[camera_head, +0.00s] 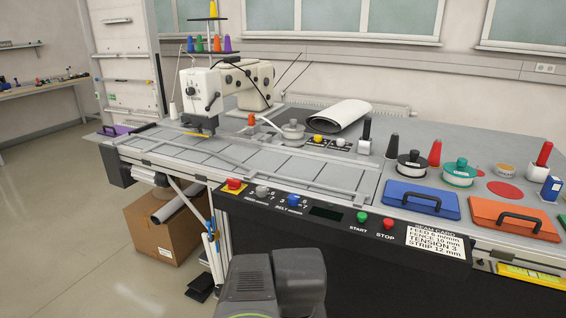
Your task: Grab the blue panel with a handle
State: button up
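The blue panel (398,193) lies flat on the grey worktable, near its front edge, right of the picture's middle. A black arched handle (421,200) stands on its top. My dark arm (275,284) shows at the bottom middle, in front of the table and to the lower left of the panel. My gripper does not show, so its fingers and any hold are hidden. The arm parts in view are well apart from the panel.
An orange panel (485,211) with a similar handle lies right of the blue one. Black-topped (411,164) and green-topped spools (458,173) stand just behind. The control strip with a red stop button (388,224) runs in front. A sewing machine (203,90) stands at left.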

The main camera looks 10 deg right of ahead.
aim_at(422, 192)
jog(key=z, duration=1.4)
